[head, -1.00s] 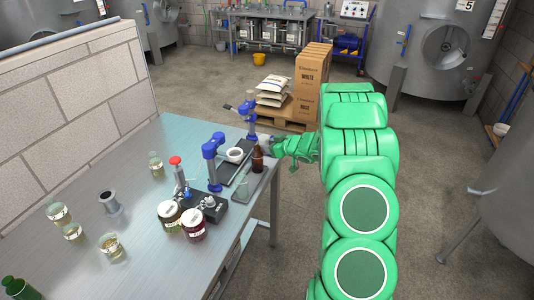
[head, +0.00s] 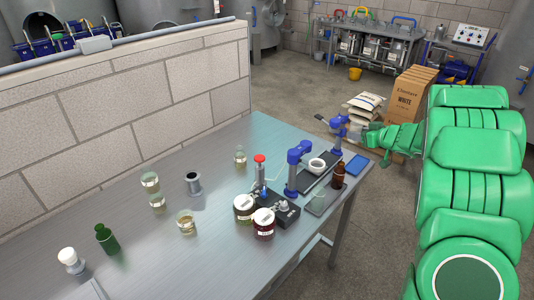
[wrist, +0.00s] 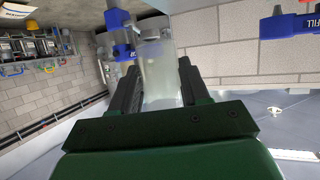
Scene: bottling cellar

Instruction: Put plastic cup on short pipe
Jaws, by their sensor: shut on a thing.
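My gripper (wrist: 153,95) is shut on a translucent plastic cup (wrist: 160,72), which sits between the two dark fingers in the wrist view. In the head view my gripper (head: 368,137) is beyond the far right end of the table, and the cup is hard to make out there. The short pipe (head: 193,184), a grey metal piece with a dark opening at the top, stands upright on the table left of the bottling device. It is well apart from my gripper.
On the steel table (head: 140,245) stand several glasses, two labelled jars (head: 263,224), a brown bottle (head: 338,176), a green bottle (head: 106,238) and a blue-armed bottling device (head: 292,170). A block wall (head: 130,110) runs along the back. Cartons (head: 410,105) stand beyond the table.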

